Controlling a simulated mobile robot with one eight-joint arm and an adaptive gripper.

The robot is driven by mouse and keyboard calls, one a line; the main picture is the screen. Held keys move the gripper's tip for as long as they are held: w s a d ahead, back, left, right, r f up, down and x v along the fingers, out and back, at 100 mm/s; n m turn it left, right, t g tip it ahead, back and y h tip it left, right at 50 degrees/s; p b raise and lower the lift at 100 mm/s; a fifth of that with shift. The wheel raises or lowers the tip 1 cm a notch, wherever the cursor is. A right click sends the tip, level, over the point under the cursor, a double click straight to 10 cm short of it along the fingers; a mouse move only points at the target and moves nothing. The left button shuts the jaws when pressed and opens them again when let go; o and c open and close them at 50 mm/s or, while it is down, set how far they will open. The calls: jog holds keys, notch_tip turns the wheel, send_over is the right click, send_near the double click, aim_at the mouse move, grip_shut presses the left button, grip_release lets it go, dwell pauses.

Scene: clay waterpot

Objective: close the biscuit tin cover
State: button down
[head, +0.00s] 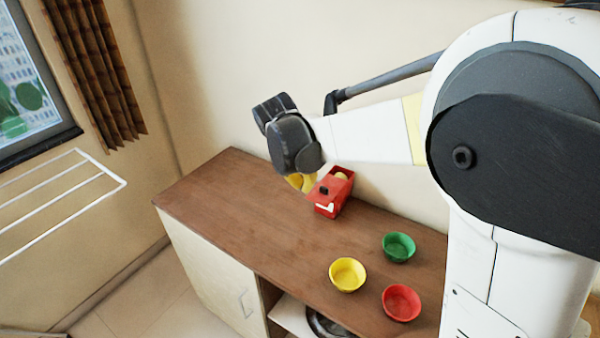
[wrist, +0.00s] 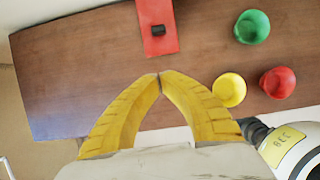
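The red biscuit tin (head: 335,205) stands on the brown cabinet top near the wall. Its red cover (head: 318,194) has a dark knob and sits over the near-left part of the tin. The far part of the tin is uncovered and something yellowish shows inside. In the wrist view the cover (wrist: 158,45) and its knob lie just beyond my fingertips. My gripper (head: 304,184) has yellow fingers, close to the left of the tin in the head view. In the wrist view the fingertips of my gripper (wrist: 159,76) meet with nothing visible between them. I cannot tell whether they touch the cover.
A green bowl (head: 398,247), a yellow bowl (head: 347,274) and a red bowl (head: 401,302) stand at the right of the cabinet top (head: 230,200). The left part of the top is clear. A white rack (head: 75,190) and a window are at the left.

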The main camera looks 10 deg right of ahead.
aim_at(329, 184)
jog(key=b+x, duration=0.1)
jog(key=x, duration=0.2)
jog(key=w+d+b+x, duration=0.1)
jog(key=x, duration=0.3)
jog(key=r+b+x, duration=0.1)
jog(key=b+x, duration=0.1)
jog(key=x, duration=0.1)
jog(key=shift+w+d+f, duration=0.2)
jog(key=shift+w+d, duration=0.1)
jog(key=shift+d, duration=0.15)
jog(key=shift+w+d+r, duration=0.1)
jog(key=shift+w+d, duration=0.25)
jog(key=shift+w+d, duration=0.25)
jog(key=shift+w, duration=0.05)
jog(key=w+d, duration=0.4)
jog(key=shift+w+d+p, duration=0.1)
jog(key=shift+w+p, duration=0.1)
jog(key=shift+p, duration=0.15)
